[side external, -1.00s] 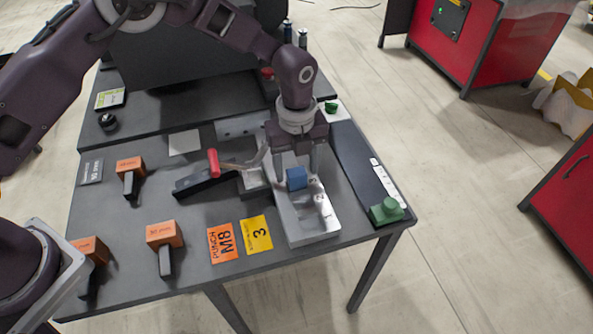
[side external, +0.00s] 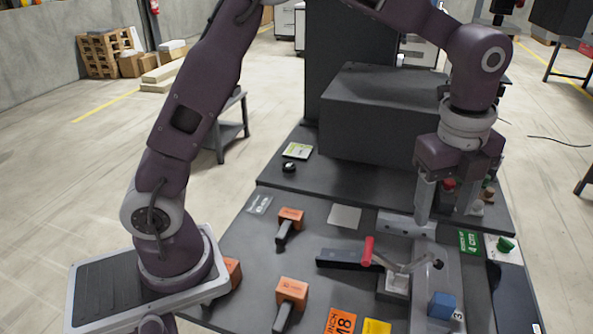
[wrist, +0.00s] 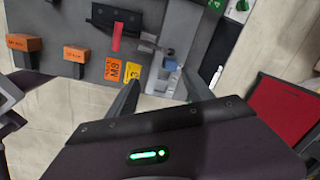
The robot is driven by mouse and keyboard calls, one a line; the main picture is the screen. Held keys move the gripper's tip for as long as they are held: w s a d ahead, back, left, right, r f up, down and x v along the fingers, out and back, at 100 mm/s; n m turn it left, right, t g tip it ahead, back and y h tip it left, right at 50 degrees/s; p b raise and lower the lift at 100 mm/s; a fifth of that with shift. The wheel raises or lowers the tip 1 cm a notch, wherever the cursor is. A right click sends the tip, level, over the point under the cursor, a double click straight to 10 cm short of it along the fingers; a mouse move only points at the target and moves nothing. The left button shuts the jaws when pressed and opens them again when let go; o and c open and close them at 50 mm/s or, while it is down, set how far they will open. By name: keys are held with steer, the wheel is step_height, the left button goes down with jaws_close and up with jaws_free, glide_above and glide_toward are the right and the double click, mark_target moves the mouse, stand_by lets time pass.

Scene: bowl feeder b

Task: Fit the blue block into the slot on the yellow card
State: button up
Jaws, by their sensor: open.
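The blue block (side external: 441,305) is in the pale grey slotted fixture (side external: 423,322), beside a white "3" mark. I cannot tell how deep it sits. The block also shows small in the wrist view (wrist: 169,65). The yellow card (side external: 376,327) is cut off by the lower edge of the side view; in the wrist view the yellow card (wrist: 133,71) lies left of the fixture. My gripper (side external: 444,217) is open and empty, well above the table and apart from the block. Its two fingers (wrist: 158,84) also show spread in the wrist view.
A red-handled clamp (side external: 367,252) stands left of the fixture. An orange "M8" card (side external: 341,321) lies beside the yellow one. Several orange-topped blocks (side external: 291,291) stand at left. A green-knobbed part (side external: 505,245) is at right. A large dark box (side external: 380,115) stands behind.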

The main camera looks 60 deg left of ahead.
steer(key=s+a+r+n+t, duration=0.2)
steer(key=s+a+r+n, duration=0.55)
steer(key=s, duration=0.25)
steer(key=s+a+n+t, duration=0.1)
steer(key=s+a+n, duration=0.1)
steer(key=s+n, duration=0.5)
steer(key=s+a+n+t, duration=0.1)
steer(key=s+a+n, duration=0.2)
steer(key=s+n, duration=0.3)
steer(key=s+f, duration=0.1)
steer(key=s, duration=0.1)
steer(key=shift+s+a+n, duration=0.15)
steer(key=shift+s+n, duration=0.15)
steer(key=shift+n, duration=0.05)
